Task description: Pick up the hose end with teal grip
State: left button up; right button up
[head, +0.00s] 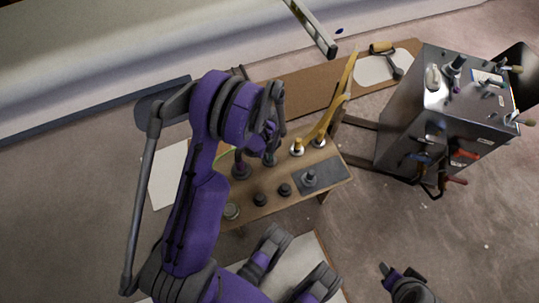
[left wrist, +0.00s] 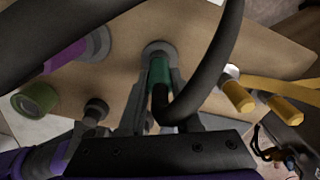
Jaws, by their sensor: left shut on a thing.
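The hose end with teal grip (left wrist: 161,72) shows in the left wrist view, with a black hose curving from it. Its far end is at a grey round fitting (left wrist: 158,48) on the wooden board; I cannot tell whether it is seated there or just clear. My left gripper (left wrist: 163,100) is shut on it, with a finger on each side. In the head view my left gripper (head: 269,150) is over the board, and the arm partly hides the hose end. My right gripper (head: 388,270) shows only in part at the bottom of the head view; its jaws are unclear.
The wooden board (head: 220,188) also bears a purple-grip hose end (left wrist: 66,56), yellow-grip hose ends (left wrist: 238,96), dark round fittings (head: 260,199) and a grey plate (head: 328,175). A metal cabinet (head: 395,130) with fittings stands at the right.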

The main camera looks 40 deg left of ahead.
pick_arm(q)
jog(key=shift+r, duration=0.15)
grip_shut()
notch_tip(320, 180, up, 10)
jog(key=p, duration=0.3)
